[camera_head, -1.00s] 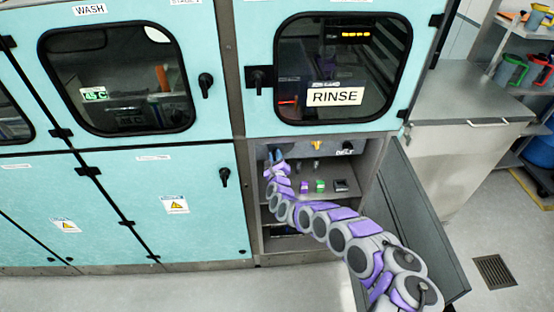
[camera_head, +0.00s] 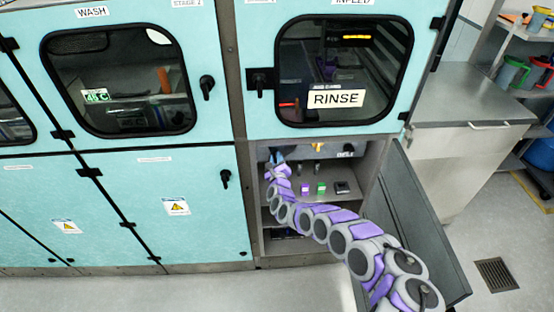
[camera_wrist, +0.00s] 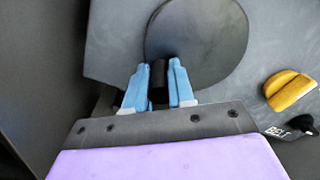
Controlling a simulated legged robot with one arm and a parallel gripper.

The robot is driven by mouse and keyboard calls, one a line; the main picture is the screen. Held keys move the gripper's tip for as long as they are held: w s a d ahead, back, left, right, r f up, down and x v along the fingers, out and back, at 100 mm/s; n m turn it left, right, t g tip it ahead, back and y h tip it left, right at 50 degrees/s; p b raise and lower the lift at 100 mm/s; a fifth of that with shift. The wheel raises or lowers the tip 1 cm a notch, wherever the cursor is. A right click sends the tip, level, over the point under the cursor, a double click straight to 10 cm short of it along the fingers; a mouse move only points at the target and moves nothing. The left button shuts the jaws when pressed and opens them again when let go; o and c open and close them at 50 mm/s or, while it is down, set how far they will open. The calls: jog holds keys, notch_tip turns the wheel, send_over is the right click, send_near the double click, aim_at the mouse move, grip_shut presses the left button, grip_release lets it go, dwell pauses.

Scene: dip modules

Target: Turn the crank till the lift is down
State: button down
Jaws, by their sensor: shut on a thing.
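In the wrist view, a round dark grey crank disc (camera_wrist: 197,40) is mounted on a grey panel. My gripper (camera_wrist: 159,82), with its blue fingers, is shut on the black crank handle (camera_wrist: 159,72) at the disc's lower left edge. In the head view, my gripper (camera_head: 274,158) reaches into the open compartment at its upper left; the crank is hidden there by my arm. Behind the RINSE window (camera_head: 340,70), a dark shape that may be the lift shows dimly, with an orange lit display above it.
A yellow knob (camera_wrist: 290,90) and a black switch labelled BELT (camera_wrist: 301,126) sit right of the disc. Purple and green blocks (camera_head: 321,189) stand on the compartment's shelf. The open grey door (camera_head: 415,225) is right of my arm.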

jog(key=shift+a, duration=0.25)
jog(key=c, duration=1)
grip_release()
jog(key=shift+a, duration=0.1)
jog(key=shift+o, duration=0.2)
jog(key=shift+s+d, duration=0.3)
jog(key=shift+s, duration=0.3)
jog(key=s+p, duration=1)
jog(key=s, duration=0.6)
jog(key=shift+a, duration=0.25)
jog(key=shift+f, duration=0.15)
